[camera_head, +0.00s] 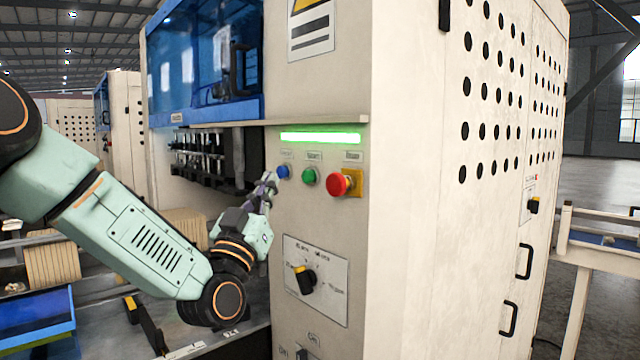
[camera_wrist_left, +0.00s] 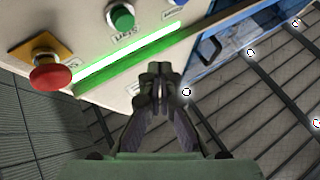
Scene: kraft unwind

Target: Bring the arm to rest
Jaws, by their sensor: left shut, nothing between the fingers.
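My left arm reaches in from the left in the head view. Its gripper (camera_head: 268,186) is shut and empty, in front of the machine's panel close to the blue button (camera_head: 283,171). In the left wrist view the two fingers (camera_wrist_left: 160,70) meet at their tips with nothing between them. The green button (camera_head: 309,176) and the red mushroom button (camera_head: 339,184) on its yellow plate sit to the right of the gripper. I cannot tell from the head view whether the fingertips touch the panel. My right gripper is not in view.
A lit green bar (camera_head: 320,138) runs above the buttons. A rotary switch (camera_head: 304,280) is below them. The cream cabinet (camera_head: 420,200) fills the middle, with a ledge (camera_head: 270,122) jutting out above the gripper. Brown rolls (camera_head: 52,262) and a blue box (camera_head: 38,322) stand at left.

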